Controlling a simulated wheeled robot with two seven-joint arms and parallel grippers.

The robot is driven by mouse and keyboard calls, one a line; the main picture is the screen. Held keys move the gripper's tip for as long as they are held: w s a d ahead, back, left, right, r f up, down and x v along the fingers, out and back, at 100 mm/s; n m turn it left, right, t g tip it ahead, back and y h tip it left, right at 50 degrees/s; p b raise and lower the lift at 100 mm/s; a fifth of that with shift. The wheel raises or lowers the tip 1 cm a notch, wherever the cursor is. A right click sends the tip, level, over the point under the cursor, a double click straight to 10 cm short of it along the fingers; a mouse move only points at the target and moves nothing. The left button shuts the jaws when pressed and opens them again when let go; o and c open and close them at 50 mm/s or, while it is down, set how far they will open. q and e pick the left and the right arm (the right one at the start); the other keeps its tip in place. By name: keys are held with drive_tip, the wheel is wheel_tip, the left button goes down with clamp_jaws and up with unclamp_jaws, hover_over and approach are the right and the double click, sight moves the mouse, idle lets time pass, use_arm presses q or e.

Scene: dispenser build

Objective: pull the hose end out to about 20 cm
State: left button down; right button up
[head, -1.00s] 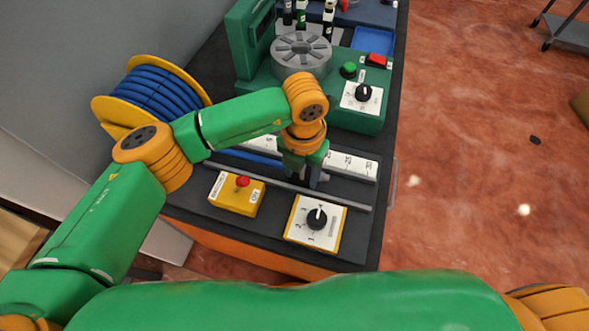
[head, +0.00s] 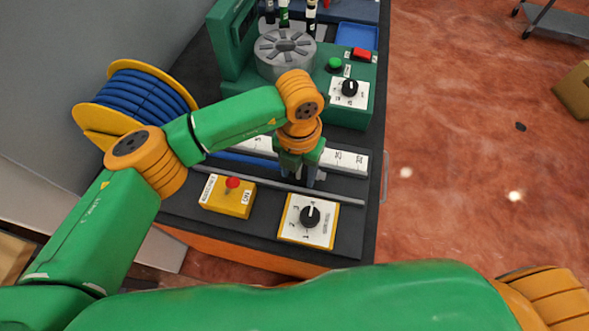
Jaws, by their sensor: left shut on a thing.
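A blue hose is wound on a yellow reel (head: 88,118) at the left of the bench. A straight length of the blue hose (head: 245,159) runs right from the reel along a white ruler (head: 345,160) to my left gripper. My left gripper (head: 298,180) points down over the ruler and is shut on the hose. The hose end itself is hidden by the gripper. The gripper stands left of the ruler's last visible marks.
A yellow box with a red knob (head: 232,183) and a dial box (head: 310,215) stand in front of the ruler. A green machine with a grey round carousel (head: 285,48) stands behind. A grey rail (head: 270,185) runs along the ruler's near side.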

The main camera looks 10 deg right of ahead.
use_arm(q)
drive_tip(key=shift+s+d+b, duration=0.15)
drive_tip(key=shift+d+b, duration=0.05)
drive_tip(key=shift+d, duration=0.3)
drive_tip(key=shift+s+d+b, duration=0.15)
drive_tip(key=shift+d+b, duration=0.05)
drive_tip(key=shift+d, duration=0.3)
idle(0.3)
drive_tip(key=shift+c, duration=1.1)
unclamp_jaws()
drive_tip(key=shift+d+r, duration=0.1)
drive_tip(key=shift+o, duration=0.4)
drive_tip(key=shift+d, duration=0.1)
